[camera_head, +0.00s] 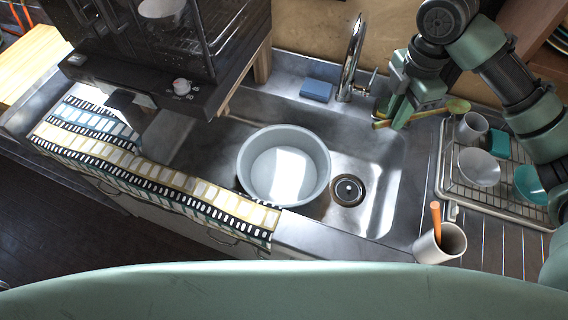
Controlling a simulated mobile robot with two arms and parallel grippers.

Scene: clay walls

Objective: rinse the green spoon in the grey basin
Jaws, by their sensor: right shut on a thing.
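The green spoon (430,114) is in the grip of my right gripper (392,116), which is shut on its handle. The spoon lies roughly level in the picture, with its bowl end to the right, near the rack. The gripper and spoon are over the sink's back right corner, right of the tap. The grey basin (243,165) is a round tub in the sink, to the left of and nearer than the gripper. Its inside is bright with glare, so I cannot tell whether it holds water.
The tap (352,58) stands behind the sink, with a blue sponge (316,89) beside it. A dish rack (451,183) with cups and bowls is on the right. A cup (440,244) holds an orange-handled thing. A dark appliance (143,55) and patterned cloth (160,180) are left.

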